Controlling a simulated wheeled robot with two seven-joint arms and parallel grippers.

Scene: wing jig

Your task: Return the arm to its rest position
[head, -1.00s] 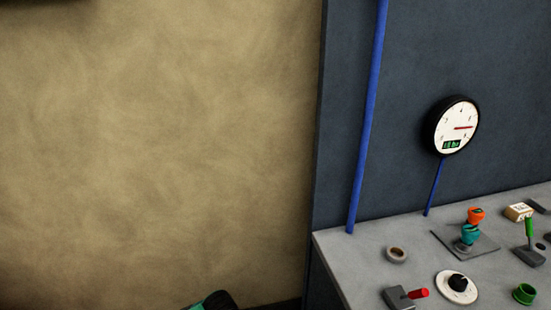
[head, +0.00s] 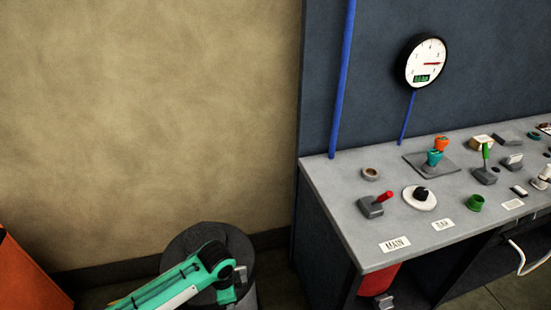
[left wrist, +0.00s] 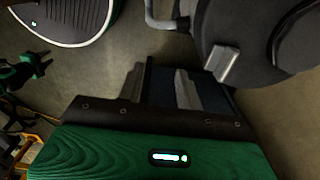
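My left arm (head: 165,288), green with a dark joint, comes in at the bottom of the head view. It is in front of a dark round drum, left of the console. In the left wrist view my left gripper (left wrist: 160,82) has its two grey fingers apart and nothing between them. My right arm is not in the head view.
The grey console (head: 340,225) with levers and knobs stands right of my left arm. A gauge (head: 426,61) hangs on the dark panel above it. The drum (head: 180,245) stands near the wall. An orange object (head: 25,280) is at far left.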

